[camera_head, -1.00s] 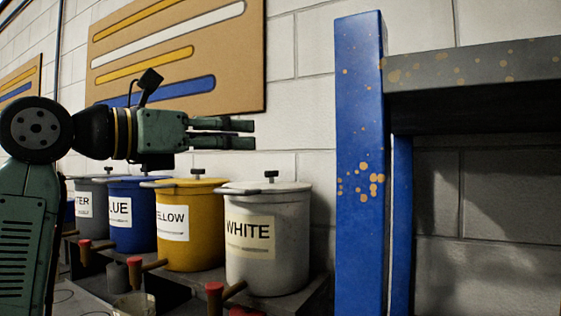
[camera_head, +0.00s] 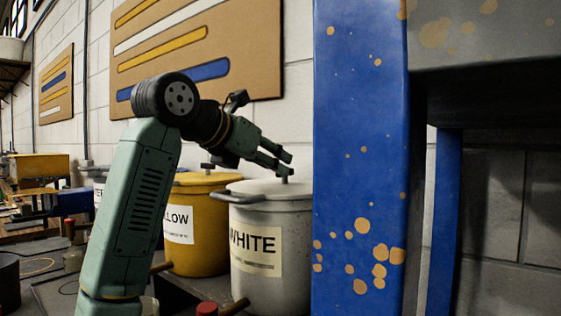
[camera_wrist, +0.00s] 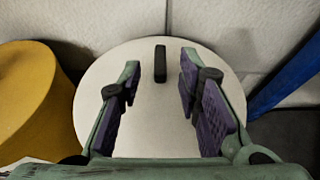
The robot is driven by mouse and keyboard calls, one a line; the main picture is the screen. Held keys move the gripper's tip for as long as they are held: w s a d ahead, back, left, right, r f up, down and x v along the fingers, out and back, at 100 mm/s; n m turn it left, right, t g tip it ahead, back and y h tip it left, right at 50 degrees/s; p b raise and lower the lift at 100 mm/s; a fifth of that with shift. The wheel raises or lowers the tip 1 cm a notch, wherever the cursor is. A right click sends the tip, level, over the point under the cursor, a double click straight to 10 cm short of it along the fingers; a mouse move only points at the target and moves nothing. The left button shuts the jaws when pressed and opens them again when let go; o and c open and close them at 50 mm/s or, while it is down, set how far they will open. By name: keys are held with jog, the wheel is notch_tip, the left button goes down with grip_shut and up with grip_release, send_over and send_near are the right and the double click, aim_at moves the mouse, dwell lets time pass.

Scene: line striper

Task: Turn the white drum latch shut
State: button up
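The white drum (camera_head: 270,245) stands right of the yellow drum, its label facing me. Its white lid (camera_wrist: 150,110) fills the middle of the wrist view. The dark latch (camera_wrist: 160,63) stands on the lid, a short bar pointing away from the gripper; it also shows in the head view (camera_head: 284,172). My gripper (camera_wrist: 160,72) is open and empty, tilted down over the lid. In the head view the fingertips (camera_head: 287,165) are beside the latch top.
The yellow drum (camera_head: 200,235) stands close on the left. A blue post (camera_head: 360,200) with yellow spots rises close on the right, and the block wall (camera_wrist: 230,30) is just behind. Red-handled taps (camera_head: 207,308) stick out in front of the drums.

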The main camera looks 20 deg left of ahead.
jog(key=shift+p+x, duration=0.3)
jog(key=shift+x, duration=1.45)
grip_shut()
